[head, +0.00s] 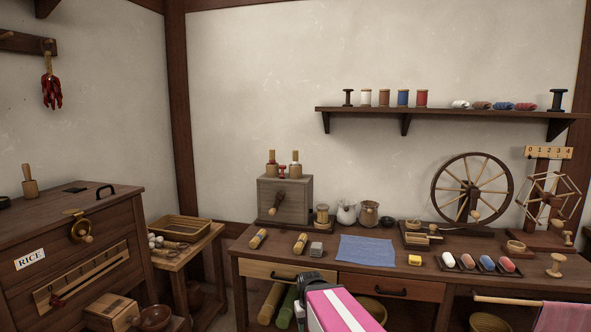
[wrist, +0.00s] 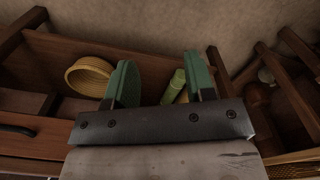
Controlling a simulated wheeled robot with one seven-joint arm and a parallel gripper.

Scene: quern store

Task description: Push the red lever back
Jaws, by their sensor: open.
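A grey wooden box (head: 284,200) with a knob on its front stands at the left end of the long workbench in the head view. On its top are two upright wooden handles. The left handle (head: 271,163) has a red part at its base and looks like the red lever. The right handle (head: 295,163) has a pale part lower down. Its exact tilt is too small to tell. My gripper (wrist: 158,62) has green fingers, open and empty, in the wrist view. It is low by the bench's under-shelf, apart from the box.
The workbench (head: 470,275) holds a blue cloth (head: 366,249), wooden rollers, a jug (head: 346,212) and a spinning wheel (head: 471,195). A rice chest (head: 110,215) stands at left. A yellow basket (wrist: 88,75) and green roll (wrist: 173,86) lie below the bench. Space above the box is clear.

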